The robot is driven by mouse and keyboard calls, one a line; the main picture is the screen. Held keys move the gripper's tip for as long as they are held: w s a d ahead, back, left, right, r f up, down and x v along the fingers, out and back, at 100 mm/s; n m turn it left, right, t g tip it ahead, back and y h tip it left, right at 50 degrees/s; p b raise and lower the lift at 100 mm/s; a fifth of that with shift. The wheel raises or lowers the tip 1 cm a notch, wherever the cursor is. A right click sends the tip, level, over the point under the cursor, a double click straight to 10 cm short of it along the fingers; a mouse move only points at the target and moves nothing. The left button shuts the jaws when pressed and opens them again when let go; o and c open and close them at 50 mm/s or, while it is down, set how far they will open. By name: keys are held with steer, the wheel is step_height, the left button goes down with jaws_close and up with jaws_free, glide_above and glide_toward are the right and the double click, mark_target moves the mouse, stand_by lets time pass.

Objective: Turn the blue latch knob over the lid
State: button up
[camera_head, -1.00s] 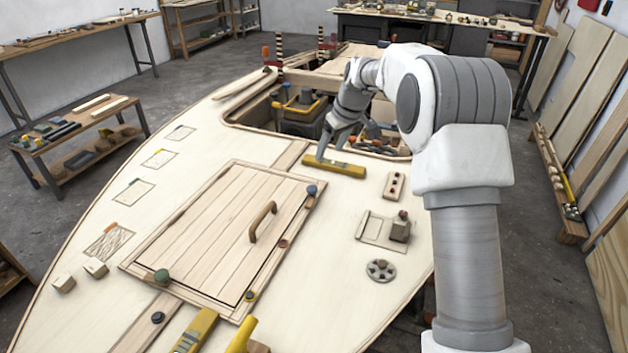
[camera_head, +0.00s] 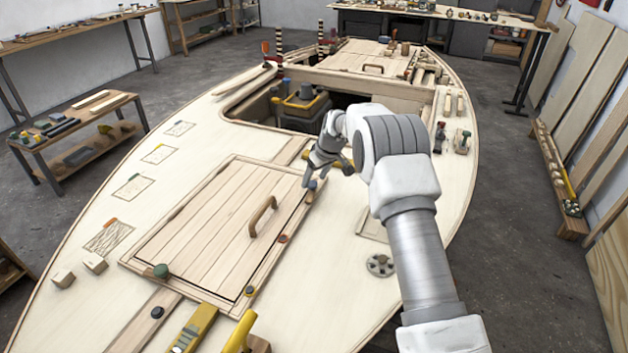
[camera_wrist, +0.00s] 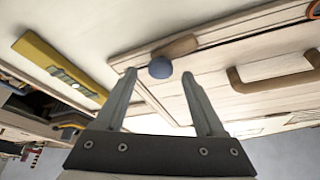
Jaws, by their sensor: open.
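The blue latch knob (camera_wrist: 160,68) sits at the near end of a short wooden latch bar (camera_wrist: 180,46) in the wrist view. The bar points right, along the frame of the plank lid (camera_head: 205,225); whether it overlaps the lid is unclear. My gripper (camera_head: 313,182) is at the lid's upper right corner in the head view and mostly hides the knob there. In the wrist view my gripper (camera_wrist: 159,75) is open, with the knob between or just beyond its fingertips. I cannot tell whether the fingers touch it.
The lid's arched wooden handle (camera_head: 262,215) stands near the latch. A yellow level (camera_wrist: 60,70) lies nearby. The open cockpit (camera_head: 270,105) is behind.

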steer(key=shift+w+a+f, duration=0.2)
steer(key=shift+f, duration=0.35)
jaws_close()
